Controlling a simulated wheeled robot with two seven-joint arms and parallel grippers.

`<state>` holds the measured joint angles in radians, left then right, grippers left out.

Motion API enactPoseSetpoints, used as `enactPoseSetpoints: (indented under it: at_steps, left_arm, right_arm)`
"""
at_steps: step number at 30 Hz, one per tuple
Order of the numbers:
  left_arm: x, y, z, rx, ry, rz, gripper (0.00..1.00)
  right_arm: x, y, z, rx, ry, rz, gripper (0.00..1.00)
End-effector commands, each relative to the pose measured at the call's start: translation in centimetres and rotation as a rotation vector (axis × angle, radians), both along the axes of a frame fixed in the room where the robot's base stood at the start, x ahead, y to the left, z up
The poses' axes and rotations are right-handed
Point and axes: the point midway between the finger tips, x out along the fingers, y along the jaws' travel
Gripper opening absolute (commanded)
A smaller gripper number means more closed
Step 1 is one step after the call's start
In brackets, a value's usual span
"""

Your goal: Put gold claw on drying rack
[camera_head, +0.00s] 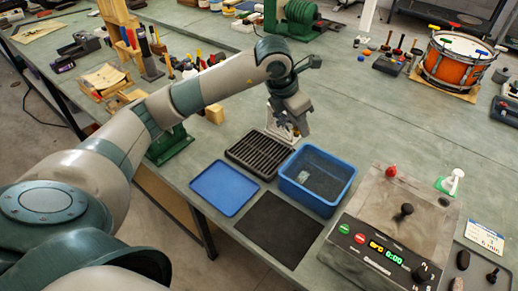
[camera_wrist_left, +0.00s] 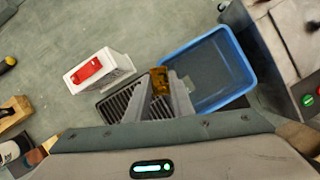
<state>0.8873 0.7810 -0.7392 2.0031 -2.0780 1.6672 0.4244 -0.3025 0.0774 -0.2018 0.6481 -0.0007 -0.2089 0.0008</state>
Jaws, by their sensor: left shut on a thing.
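My left gripper (camera_head: 297,126) reaches in above the back edge of the blue bin and the drying rack. In the left wrist view its fingertips (camera_wrist_left: 163,88) are closed on the gold claw (camera_wrist_left: 160,80), a small brownish-gold piece. The claw is held in the air over the gap between rack and bin; I cannot make it out in the head view. The drying rack (camera_head: 254,156) is a black slatted tray lying on the bench; it also shows in the left wrist view (camera_wrist_left: 111,108), partly behind the fingers. My right gripper is not in view.
The blue bin (camera_head: 291,187) with a small pale item inside stands right of the rack. A flat blue tray (camera_head: 224,188) and black mat (camera_head: 279,229) lie in front. A white box with a red part (camera_wrist_left: 100,72) stands behind. A machine with a green display (camera_head: 385,252) is at right.

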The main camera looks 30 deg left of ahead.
Motion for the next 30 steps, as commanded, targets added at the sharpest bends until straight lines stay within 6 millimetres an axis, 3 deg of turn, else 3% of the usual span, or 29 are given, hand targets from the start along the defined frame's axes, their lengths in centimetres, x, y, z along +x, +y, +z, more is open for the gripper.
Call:
enactPoseSetpoints:
  at_steps: [8,14,22,30]
  left_arm:
    - [-0.4,1.6,-0.8,0.001,0.003,0.003,0.0]
    - [-1.3,5.0,-2.7,0.004,0.006,0.006,0.0]
    - [-2.5,9.7,-5.6,0.003,0.004,0.005,0.0]
    - [-2.8,11.4,-7.0,0.0,0.0,0.001,0.0]
  right_arm:
    - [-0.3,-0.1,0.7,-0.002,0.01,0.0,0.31]
    - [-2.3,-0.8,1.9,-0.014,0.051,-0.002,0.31]
    - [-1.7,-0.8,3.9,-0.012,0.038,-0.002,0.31]
    - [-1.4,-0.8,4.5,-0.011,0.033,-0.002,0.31]
